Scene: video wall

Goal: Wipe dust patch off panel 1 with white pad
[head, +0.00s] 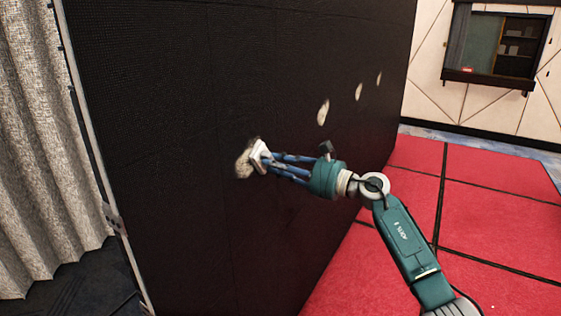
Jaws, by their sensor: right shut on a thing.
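The video wall (160,110) is a tall black surface that fills the left and middle of the head view. A pale, dusty patch (243,164) shows on it just left of my right gripper's tips. My right gripper (262,158) is shut on a white pad (258,152) and holds it at the patch's right edge. The pad overlaps part of the patch. I cannot tell whether it touches the wall. Faint seams divide the wall, but no panel numbers are readable. My left gripper is out of view.
Further pale patches, a larger one (323,111) and smaller ones (359,92) and (379,78), lie along the wall to the right. A grey curtain (45,130) hangs at the left. Red floor mats (490,220) lie open at the right. A wall window (500,50) is behind.

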